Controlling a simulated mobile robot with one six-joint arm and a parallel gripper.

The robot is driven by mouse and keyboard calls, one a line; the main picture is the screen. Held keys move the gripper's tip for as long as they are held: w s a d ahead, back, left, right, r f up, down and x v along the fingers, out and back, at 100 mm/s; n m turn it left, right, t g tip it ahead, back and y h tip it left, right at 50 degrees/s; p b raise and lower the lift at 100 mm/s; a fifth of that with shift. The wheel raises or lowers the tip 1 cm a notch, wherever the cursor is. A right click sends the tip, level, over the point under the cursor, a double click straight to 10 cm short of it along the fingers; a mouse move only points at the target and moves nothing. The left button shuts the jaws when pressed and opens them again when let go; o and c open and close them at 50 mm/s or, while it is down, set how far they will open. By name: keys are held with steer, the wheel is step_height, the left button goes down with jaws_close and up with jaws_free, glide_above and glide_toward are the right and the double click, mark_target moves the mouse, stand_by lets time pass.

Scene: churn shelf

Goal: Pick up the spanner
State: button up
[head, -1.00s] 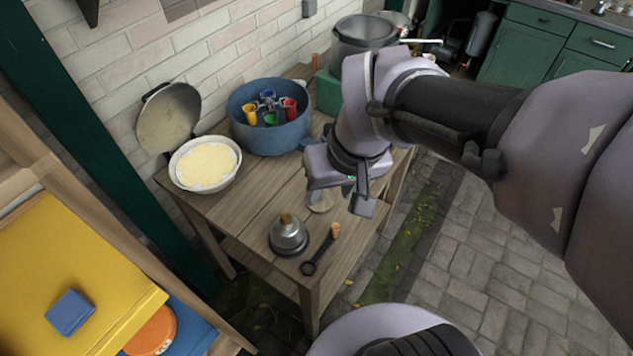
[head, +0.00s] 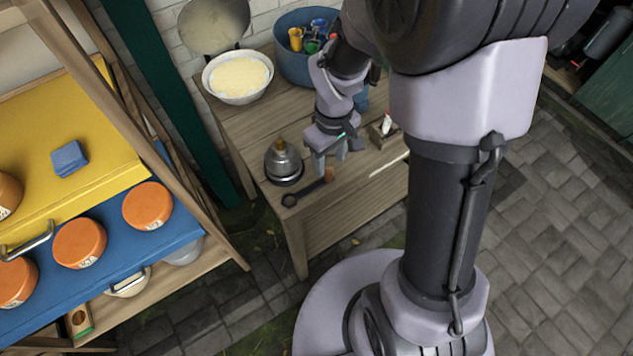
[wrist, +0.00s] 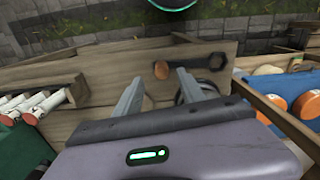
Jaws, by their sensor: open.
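The spanner (head: 309,190) lies on the wooden table (head: 345,205) near its front edge. It has a dark ring end and shaft, with an orange-brown tip at the other end. My gripper (head: 330,164) is open and empty, just above and behind the tipped end. In the wrist view the spanner (wrist: 197,63) lies beyond the fingertips of my gripper (wrist: 160,75), its brown tip between the finger lines and its ring to the right. I see no contact; the exact height gap is unclear.
A metal pot with a brass knob (head: 283,167) stands close left of my gripper. A white bowl (head: 238,78) and blue tub (head: 292,62) with coloured cups stand behind. A shelf with blue and yellow boards (head: 100,270) is at left.

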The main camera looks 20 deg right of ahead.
mark_target(328, 170)
steer(key=f+b, duration=0.1)
steer(key=f, duration=0.1)
steer(key=f+b, duration=0.1)
steer(key=f, duration=0.2)
steer(key=shift+s+a+f+b, duration=0.1)
steer(key=shift+s+a+b, duration=0.1)
steer(key=shift+b, duration=0.15)
jaws_close()
steer(key=shift+r, duration=0.25)
